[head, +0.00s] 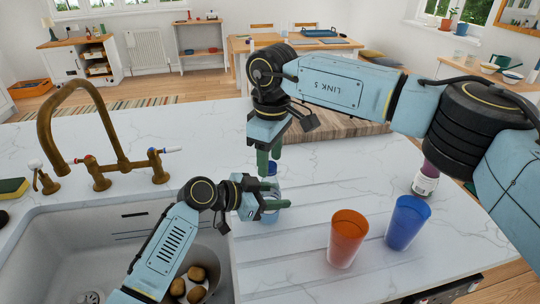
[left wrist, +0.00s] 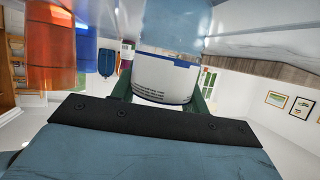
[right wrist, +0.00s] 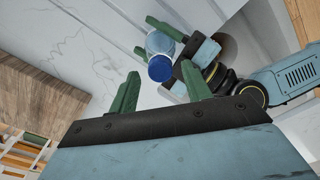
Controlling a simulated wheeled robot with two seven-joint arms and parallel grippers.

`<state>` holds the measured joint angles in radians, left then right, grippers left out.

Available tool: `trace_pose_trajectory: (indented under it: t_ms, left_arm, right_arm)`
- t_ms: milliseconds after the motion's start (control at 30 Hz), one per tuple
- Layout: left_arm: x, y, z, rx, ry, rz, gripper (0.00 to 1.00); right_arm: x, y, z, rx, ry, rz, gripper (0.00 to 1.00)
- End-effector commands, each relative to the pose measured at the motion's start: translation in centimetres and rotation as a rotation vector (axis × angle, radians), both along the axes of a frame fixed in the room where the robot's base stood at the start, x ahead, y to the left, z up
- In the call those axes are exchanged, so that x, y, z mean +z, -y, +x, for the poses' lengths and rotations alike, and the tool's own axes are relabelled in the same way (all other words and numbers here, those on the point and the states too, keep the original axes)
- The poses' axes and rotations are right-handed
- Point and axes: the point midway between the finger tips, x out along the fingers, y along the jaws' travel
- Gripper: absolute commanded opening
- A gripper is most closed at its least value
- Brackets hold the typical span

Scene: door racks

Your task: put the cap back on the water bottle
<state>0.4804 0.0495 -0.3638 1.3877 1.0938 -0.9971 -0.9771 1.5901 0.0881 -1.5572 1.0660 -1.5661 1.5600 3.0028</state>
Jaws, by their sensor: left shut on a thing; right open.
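The water bottle (head: 271,210) is clear and bluish, standing upright on the counter by the sink. Its white label with a blue edge (left wrist: 165,78) shows between my left fingers. My left gripper (head: 268,197) is shut on the bottle from the side. The dark blue cap (right wrist: 160,68) is at the bottle's top, also visible in the head view (head: 271,168); I cannot tell how firmly it sits. My right gripper (right wrist: 158,82) points down just above the cap, open, its green fingers apart on either side. In the head view, my right gripper (head: 268,160) partly hides the cap.
An orange cup (head: 347,240) and a blue cup (head: 407,223) stand to the right. A bottle with a purple top (head: 426,180) is behind them, near my right arm. The sink (head: 75,245) holds a bowl with brown round items. A brass tap (head: 95,140) rises behind it.

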Motion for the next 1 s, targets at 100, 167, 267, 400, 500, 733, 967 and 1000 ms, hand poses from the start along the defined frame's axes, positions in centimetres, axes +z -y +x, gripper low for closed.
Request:
trace_pose_trajectory:
  t_ms: [100, 167, 267, 400, 500, 733, 967, 1000]
  left_arm:
    - [0.1, 0.0, 0.0, 0.001, 0.002, 0.000, 0.00]
    - [0.1, 0.0, 0.0, 0.001, 0.002, 0.000, 0.00]
    - [0.1, 0.0, 0.0, 0.000, 0.002, -0.001, 0.00]
    - [0.1, 0.0, 0.0, 0.000, 0.002, -0.001, 0.00]
    - [0.1, 0.0, 0.0, 0.000, 0.002, -0.001, 0.00]
    - [0.1, 0.0, 0.0, 0.000, 0.002, -0.001, 0.00]
    - [0.1, 0.0, 0.0, 0.000, 0.002, -0.001, 0.00]
    - [0.1, 0.0, 0.0, 0.000, 0.002, -0.001, 0.00]
  right_arm:
    - [0.0, 0.0, 0.0, 0.001, 0.000, 0.000, 0.49]
    - [0.2, 0.0, 0.0, 0.001, 0.000, 0.000, 0.49]
    - [1.0, 0.0, 0.0, 0.001, 0.000, 0.001, 0.49]
    - [2.9, 0.0, 0.0, 0.001, 0.003, 0.001, 0.49]
    - [4.1, 0.0, -0.1, 0.001, 0.001, 0.000, 0.49]
    - [4.5, 0.1, -0.1, 0.001, -0.001, 0.000, 0.49]
    - [4.5, 0.1, -0.1, 0.044, 0.000, -0.001, 0.46]
    - [4.5, 0.1, -0.1, 0.076, 0.001, -0.002, 0.46]
